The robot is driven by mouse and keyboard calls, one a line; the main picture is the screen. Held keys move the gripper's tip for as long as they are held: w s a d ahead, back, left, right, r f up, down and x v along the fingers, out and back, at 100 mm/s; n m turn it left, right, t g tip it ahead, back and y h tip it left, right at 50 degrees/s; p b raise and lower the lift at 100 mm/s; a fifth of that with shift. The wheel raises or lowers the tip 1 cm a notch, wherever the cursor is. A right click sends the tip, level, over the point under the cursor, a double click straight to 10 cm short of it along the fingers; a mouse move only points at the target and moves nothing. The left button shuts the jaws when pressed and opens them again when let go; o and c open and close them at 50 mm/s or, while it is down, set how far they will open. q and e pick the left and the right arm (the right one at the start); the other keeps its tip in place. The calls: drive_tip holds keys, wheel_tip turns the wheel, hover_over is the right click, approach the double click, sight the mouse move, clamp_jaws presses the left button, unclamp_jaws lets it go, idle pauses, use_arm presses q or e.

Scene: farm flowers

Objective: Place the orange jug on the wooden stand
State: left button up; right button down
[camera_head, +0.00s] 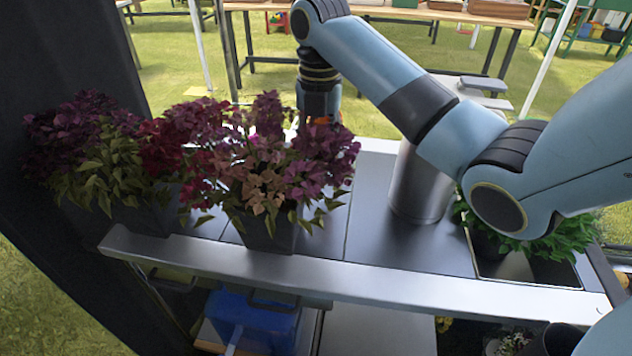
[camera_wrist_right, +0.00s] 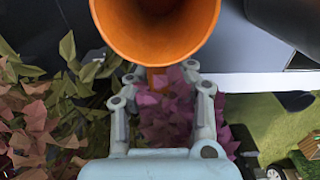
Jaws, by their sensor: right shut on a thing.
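The orange jug (camera_wrist_right: 155,28) fills the top middle of the right wrist view, with its round mouth facing the camera. My right gripper (camera_wrist_right: 160,76) is shut on the jug, its two fingers on either side of a narrow orange part below the mouth. In the head view only a small orange bit of the jug (camera_head: 325,121) shows under my right wrist, behind the purple flowers. The flowers hide most of the gripper there. I cannot make out the wooden stand in either view. My left gripper is not in view.
Potted purple and red flowers (camera_head: 268,170) stand on the left of the metal table (camera_head: 340,277). A metal cylinder (camera_head: 418,188) stands right of middle, under my right arm. A green plant (camera_head: 560,238) is at the right. A blue box (camera_head: 250,318) sits below.

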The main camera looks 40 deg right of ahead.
sight(319, 170)
wheel_tip(319, 170, down, 5)
drive_tip(key=shift+s+r, duration=0.1)
wheel_tip(319, 170, down, 3)
drive_tip(key=shift+r, duration=0.2)
drive_tip(key=shift+f, duration=0.4)
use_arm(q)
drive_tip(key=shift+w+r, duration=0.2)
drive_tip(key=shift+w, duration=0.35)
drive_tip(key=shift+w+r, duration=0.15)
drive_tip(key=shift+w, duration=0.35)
use_arm(e)
drive_tip(key=shift+f, duration=0.1)
drive_tip(key=c, duration=1.2)
unclamp_jaws()
drive_tip(key=shift+f, duration=0.1)
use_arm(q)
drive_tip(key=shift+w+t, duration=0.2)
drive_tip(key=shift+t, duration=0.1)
